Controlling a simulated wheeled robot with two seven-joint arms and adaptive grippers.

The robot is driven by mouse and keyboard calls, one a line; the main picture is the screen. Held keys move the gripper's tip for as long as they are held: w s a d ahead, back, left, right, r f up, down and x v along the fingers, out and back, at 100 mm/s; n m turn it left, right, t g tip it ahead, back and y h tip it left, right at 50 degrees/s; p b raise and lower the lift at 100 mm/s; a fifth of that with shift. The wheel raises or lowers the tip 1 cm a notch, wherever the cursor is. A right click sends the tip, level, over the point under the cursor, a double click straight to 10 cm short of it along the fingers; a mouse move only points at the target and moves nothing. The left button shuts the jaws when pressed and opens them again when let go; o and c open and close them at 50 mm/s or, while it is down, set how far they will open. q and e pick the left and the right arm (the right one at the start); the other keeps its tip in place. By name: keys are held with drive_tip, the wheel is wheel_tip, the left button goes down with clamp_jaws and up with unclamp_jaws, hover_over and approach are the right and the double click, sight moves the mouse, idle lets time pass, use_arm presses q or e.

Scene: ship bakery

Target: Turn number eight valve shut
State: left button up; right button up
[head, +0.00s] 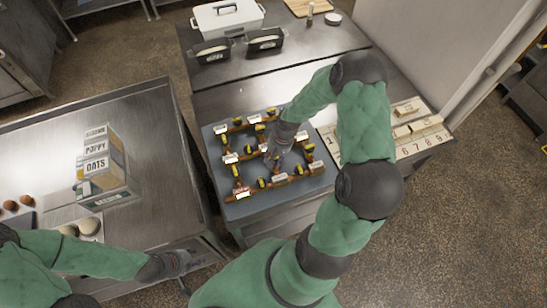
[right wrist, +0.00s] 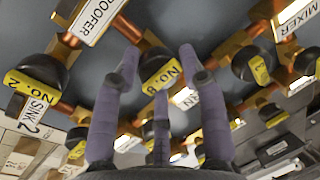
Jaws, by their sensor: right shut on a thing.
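A grey panel (head: 275,203) lies on the metal counter and carries copper pipes with several black-knobbed valves with yellow tags. The number eight valve (right wrist: 162,76), tagged "NO. 8", is in the middle of the right wrist view. My right gripper (right wrist: 155,75) has its purple-grey fingers around its black knob and is shut on it. In the head view my right gripper (head: 275,157) reaches down to the panel's middle and hides this valve. My left gripper (head: 182,268) is low at the left, away from the panel; its jaw opening is unclear.
Neighbouring valves, such as number two (right wrist: 36,72), and white pipe labels crowd the gripper. A numbered board (head: 437,140) with pale blocks lies right of the panel. Labelled boxes (head: 97,165) stand on the left table (head: 150,115). Dark pans (head: 265,42) and a white container (head: 228,20) stand behind.

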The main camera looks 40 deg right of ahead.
drive_tip(key=shift+w+d+r, duration=0.1)
drive_tip(key=shift+d, duration=0.15)
drive_tip(key=o, duration=1.1)
drive_tip(key=shift+r, duration=0.1)
drive_tip(key=v, duration=1.1)
drive_tip(key=shift+r, duration=0.35)
drive_tip(key=shift+d, duration=0.1)
